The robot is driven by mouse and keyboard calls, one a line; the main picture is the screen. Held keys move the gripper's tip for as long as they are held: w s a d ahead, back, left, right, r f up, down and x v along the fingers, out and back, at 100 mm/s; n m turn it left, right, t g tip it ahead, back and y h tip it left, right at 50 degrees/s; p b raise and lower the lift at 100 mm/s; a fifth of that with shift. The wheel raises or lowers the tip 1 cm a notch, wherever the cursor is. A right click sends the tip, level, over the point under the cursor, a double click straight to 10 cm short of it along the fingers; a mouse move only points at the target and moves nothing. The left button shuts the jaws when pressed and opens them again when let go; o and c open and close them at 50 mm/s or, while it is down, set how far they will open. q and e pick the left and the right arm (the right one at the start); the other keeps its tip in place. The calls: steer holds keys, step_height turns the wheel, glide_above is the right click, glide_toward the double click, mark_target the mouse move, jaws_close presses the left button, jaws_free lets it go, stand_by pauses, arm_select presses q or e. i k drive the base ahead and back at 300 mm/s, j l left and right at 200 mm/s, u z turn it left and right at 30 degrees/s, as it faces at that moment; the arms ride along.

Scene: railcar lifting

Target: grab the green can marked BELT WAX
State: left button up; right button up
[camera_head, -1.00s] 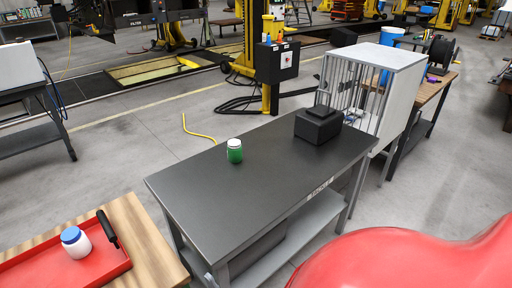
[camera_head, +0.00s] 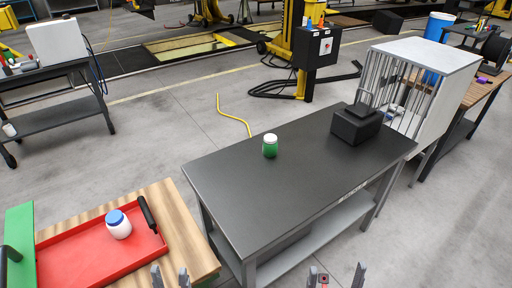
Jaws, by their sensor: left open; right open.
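A small green can (camera_head: 270,149) with a white lid stands upright on the dark worktable (camera_head: 235,200), toward its back left edge. Its marking is too small to read. My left gripper (camera_head: 170,277) shows only its fingertips at the bottom edge, apart and empty, near the wooden bench. My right gripper (camera_head: 335,278) is also at the bottom edge, fingers spread and empty, in front of the worktable. Both grippers are well away from the can.
A black box (camera_head: 356,125) sits at the table's back right, beside a barred white cabinet (camera_head: 430,58). A red tray (camera_head: 75,262) on the wooden bench (camera_head: 180,215) holds a white jar with a blue lid (camera_head: 118,224). The table's middle is clear.

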mark_target(269, 150)
steer(key=i+l+z, duration=0.15)
steer(key=i+l, duration=0.15)
steer(key=l, duration=0.2)
steer(key=i+l, duration=0.2)
steer(key=l, duration=0.15)
steer(key=i+l+u, duration=0.1)
steer(key=l, duration=0.25)
steer(key=i+l, duration=0.2)
steer(key=l, duration=0.15)
steer(key=i+l+u, duration=0.1)
steer(key=l, duration=0.25)
steer(key=i+l, duration=0.2)
steer(key=l, duration=0.15)
steer(key=i+l, duration=0.15)
steer(key=l, duration=0.2)
steer(key=u, duration=0.05)
